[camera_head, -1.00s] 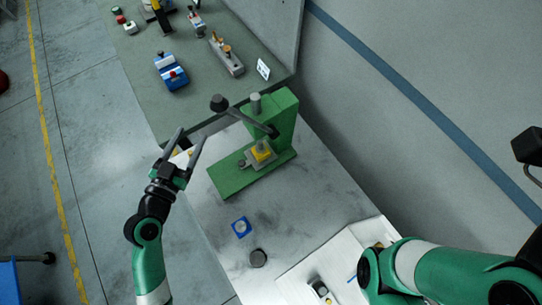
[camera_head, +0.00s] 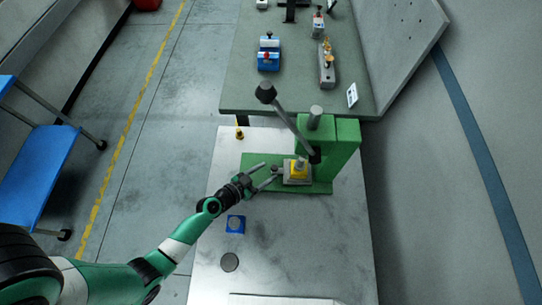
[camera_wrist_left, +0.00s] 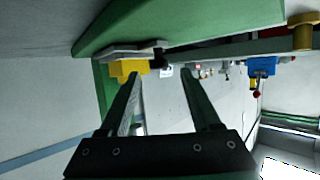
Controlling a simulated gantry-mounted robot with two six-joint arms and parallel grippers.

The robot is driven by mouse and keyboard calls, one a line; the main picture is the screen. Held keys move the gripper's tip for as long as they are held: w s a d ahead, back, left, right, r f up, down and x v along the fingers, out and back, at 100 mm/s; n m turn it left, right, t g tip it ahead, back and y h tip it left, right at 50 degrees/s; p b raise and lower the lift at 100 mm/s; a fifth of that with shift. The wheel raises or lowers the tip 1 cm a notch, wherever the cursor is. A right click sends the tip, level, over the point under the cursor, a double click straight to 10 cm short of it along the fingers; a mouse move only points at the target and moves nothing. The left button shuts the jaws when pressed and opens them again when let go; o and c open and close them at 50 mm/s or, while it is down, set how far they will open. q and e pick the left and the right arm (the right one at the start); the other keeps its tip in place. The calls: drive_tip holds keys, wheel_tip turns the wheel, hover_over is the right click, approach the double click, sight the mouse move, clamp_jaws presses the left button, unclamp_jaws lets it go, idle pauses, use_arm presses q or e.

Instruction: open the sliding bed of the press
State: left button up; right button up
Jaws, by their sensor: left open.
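The green press (camera_head: 340,142) stands on the light bench, with its lever arm and dark ball knob (camera_head: 265,92) raised to the left. On its green base sits the sliding bed (camera_head: 297,182), a grey plate carrying a yellow block (camera_head: 299,170). A small dark knob (camera_head: 275,169) is at the bed's left side. My left gripper (camera_head: 269,172) is open, its fingertips beside this knob; contact cannot be told. In the left wrist view, the open fingers (camera_wrist_left: 161,74) point towards the yellow block (camera_wrist_left: 127,68) and dark knob (camera_wrist_left: 159,56). My right gripper is out of view.
A blue square with a round disc (camera_head: 236,224) and a grey disc (camera_head: 229,262) lie on the bench left of centre. A small yellow-brown piece (camera_head: 239,133) is at the far left. A green table (camera_head: 295,90) with devices stands behind. The bench's right front is clear.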

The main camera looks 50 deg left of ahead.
sight(274, 168)
use_arm(q)
drive_tip(key=shift+x, duration=1.5)
drive_tip(key=shift+c, duration=0.2)
clamp_jaws()
